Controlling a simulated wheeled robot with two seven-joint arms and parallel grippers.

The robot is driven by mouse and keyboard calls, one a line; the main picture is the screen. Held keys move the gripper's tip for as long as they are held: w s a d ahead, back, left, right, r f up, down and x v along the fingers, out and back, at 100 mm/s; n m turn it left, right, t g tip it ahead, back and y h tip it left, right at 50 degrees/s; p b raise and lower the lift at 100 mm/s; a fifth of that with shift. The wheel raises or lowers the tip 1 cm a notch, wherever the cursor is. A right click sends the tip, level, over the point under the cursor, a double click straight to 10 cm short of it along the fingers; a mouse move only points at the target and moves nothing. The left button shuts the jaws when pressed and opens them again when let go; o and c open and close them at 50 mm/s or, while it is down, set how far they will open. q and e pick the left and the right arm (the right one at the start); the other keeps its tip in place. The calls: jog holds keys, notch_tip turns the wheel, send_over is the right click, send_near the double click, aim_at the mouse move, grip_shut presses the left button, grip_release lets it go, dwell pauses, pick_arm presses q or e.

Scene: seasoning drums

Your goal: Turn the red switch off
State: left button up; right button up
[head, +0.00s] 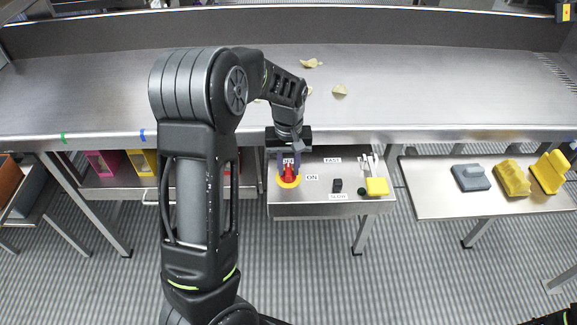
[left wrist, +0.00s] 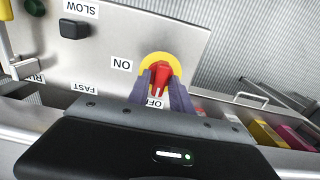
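The red switch (head: 288,170) sits on a round yellow base (head: 289,183) on a grey control panel. It also shows in the left wrist view (left wrist: 161,73), with its handle toward the partly covered OFF label (left wrist: 154,103). The ON label (left wrist: 122,65) is to one side of the base. My left gripper (head: 289,164) is at the switch, with its purple-grey fingers on either side of the red handle. The fingers look apart, with the label showing between them; whether either touches the handle is unclear.
A long grey table (head: 420,95) with chips lies behind. A side table (head: 430,200) holds grey and yellow pieces.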

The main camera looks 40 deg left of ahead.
aim_at(288, 169)
pick_arm(q)
jog(key=shift+o, duration=1)
notch_tip(288, 169, up, 8)
jog(key=shift+f, duration=0.15)
